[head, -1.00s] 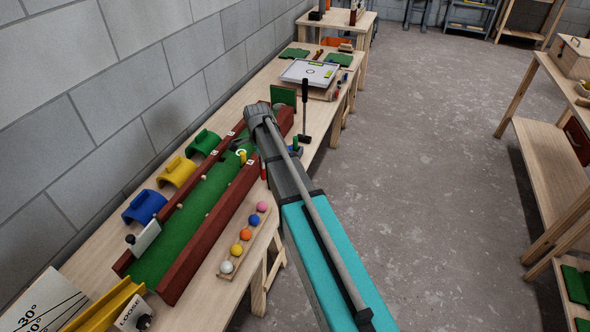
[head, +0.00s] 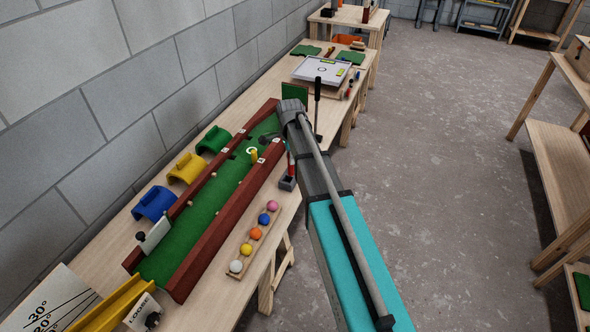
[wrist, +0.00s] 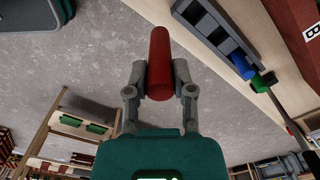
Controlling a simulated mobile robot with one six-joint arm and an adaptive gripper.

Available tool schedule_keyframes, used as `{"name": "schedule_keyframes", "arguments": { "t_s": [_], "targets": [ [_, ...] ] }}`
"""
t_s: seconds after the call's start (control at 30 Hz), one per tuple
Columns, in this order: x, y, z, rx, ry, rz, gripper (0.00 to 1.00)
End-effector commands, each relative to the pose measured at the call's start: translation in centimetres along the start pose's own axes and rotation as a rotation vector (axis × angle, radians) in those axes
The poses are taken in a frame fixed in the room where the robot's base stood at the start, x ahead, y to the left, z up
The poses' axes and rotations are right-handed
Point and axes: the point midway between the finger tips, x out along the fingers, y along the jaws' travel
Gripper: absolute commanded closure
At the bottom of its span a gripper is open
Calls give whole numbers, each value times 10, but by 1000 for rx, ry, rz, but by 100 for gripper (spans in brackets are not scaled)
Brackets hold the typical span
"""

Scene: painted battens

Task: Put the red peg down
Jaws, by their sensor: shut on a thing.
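In the wrist view my gripper (wrist: 160,78) is shut on the red peg (wrist: 159,50), a plain red cylinder held between both fingers and sticking out beyond them. Grey floor lies behind the peg in that view. A dark grey rack (wrist: 211,27) with several empty compartments is to the upper right of the peg, apart from it in the picture. A blue peg (wrist: 243,67) and a green peg (wrist: 262,81) are at the rack's lower end. In the head view the rack (head: 288,184) shows partly at the table's edge beside my arm, which hides my gripper.
The bench (head: 215,282) runs along the wall. It carries a green-floored lane with red battens (head: 228,218), a row of coloured balls (head: 256,233) and several coloured arches (head: 186,168). A dark upright hammer-like tool (head: 317,105) stands beyond my arm. Open floor (head: 440,180) lies right.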

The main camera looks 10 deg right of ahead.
Motion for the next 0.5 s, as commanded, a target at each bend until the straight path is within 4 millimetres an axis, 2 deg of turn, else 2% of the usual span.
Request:
{"name": "schedule_keyframes", "arguments": {
  "t_s": [0.5],
  "targets": [
    [-13, 70, 21, 30, 0, -1, 100]
  ]
}}
